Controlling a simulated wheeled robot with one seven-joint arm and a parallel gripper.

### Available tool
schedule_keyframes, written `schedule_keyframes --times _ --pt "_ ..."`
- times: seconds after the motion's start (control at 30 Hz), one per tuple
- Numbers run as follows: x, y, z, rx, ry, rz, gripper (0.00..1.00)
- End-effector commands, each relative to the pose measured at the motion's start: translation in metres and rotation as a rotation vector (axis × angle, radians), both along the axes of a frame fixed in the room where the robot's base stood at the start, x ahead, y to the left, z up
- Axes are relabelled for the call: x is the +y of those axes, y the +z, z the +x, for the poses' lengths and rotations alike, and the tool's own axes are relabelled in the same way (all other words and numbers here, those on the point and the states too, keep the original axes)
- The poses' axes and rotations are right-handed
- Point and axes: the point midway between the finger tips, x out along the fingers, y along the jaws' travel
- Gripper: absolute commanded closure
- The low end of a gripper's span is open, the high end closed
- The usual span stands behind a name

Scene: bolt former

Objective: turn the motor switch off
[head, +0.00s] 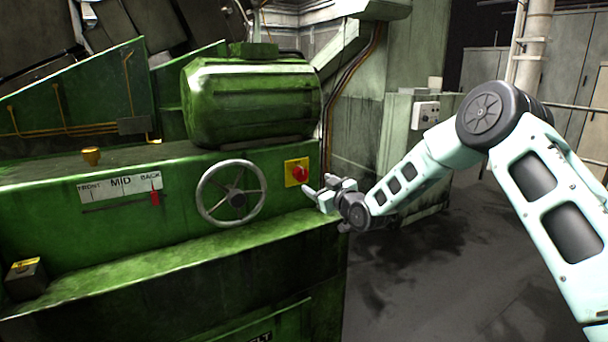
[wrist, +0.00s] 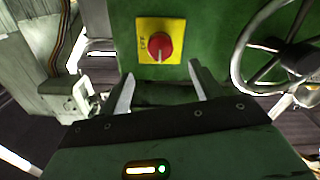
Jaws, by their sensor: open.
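The motor switch is a red rotary knob (head: 300,173) on a yellow square plate (head: 290,180), on the green machine's front face right of the handwheel. In the wrist view the red knob (wrist: 159,46) sits on its yellow plate (wrist: 173,23), with "OFF" lettering at the plate's left side. The knob's exact angle is hard to read. My gripper (head: 318,190) is just right of and slightly below the switch in the head view. In the wrist view my gripper (wrist: 160,80) is open and empty, its two fingers apart below the knob, not touching it.
A spoked handwheel (head: 232,192) stands left of the switch; it is at the right in the wrist view (wrist: 292,58). A slider scale with a red pointer (head: 155,198) is further left. A green ledge (head: 180,250) juts out below. Open floor (head: 430,270) lies right.

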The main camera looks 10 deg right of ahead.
Motion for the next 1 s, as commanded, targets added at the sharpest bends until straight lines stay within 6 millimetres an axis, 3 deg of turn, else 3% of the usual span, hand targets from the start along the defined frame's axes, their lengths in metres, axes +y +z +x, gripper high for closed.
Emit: schedule_keyframes --times 0.3,0.5,1.0 --pt "0.018 0.001 0.054 0.0 0.0 0.001 0.36" --pt "0.026 0.0 0.076 0.001 0.002 0.001 0.36" --pt "0.029 0.0 0.087 0.002 0.0 0.0 0.36"
